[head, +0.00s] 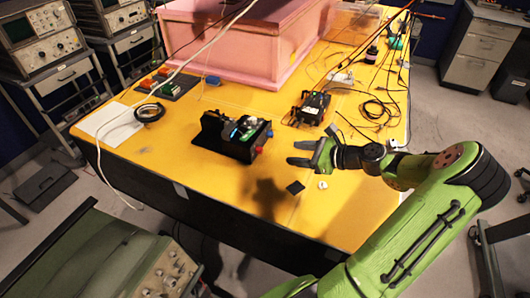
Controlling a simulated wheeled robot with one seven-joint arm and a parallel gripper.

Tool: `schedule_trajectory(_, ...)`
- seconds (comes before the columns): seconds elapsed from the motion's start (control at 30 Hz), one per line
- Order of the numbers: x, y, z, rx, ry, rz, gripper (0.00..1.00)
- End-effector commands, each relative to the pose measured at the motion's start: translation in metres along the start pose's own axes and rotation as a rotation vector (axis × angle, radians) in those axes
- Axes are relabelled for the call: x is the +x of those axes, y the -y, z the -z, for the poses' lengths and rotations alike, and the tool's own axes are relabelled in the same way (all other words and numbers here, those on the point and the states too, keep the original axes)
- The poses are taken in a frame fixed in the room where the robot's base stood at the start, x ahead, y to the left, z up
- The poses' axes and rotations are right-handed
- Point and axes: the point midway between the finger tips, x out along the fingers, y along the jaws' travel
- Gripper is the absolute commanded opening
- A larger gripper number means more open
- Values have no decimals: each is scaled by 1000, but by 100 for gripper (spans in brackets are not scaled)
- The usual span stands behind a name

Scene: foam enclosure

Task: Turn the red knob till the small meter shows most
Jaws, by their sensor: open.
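A black box-shaped device (218,138) stands on the yellow table, with green and pale parts on its top. A small red knob (259,149) sticks out on its right side, near its front corner. No meter face can be made out at this size. My gripper (298,153) is to the right of the device, with its fingers pointing left toward the red knob. The jaws are open and empty, and a gap separates them from the knob.
A blue knob-like part (269,133) is on the same side of the device. A second black device (308,108) with cables stands behind my gripper. A pink foam box (235,45) fills the back. A dark square (295,187) and small white piece (322,185) lie in front.

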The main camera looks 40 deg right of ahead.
Motion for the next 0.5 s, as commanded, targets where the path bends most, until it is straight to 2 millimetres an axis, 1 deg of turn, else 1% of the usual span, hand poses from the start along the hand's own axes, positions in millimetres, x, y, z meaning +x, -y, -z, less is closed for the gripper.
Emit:
schedule_trajectory(0.03, 16, -2, 2, -2, 3, -7, 51)
schedule_trajectory(0.3, 82, -2, 2, -3, 0, -5, 51)
schedule_trajectory(0.4, 99, -2, 2, -2, -1, -5, 51)
schedule_trajectory(0.5, 109, -2, 2, -2, -2, -3, 51)
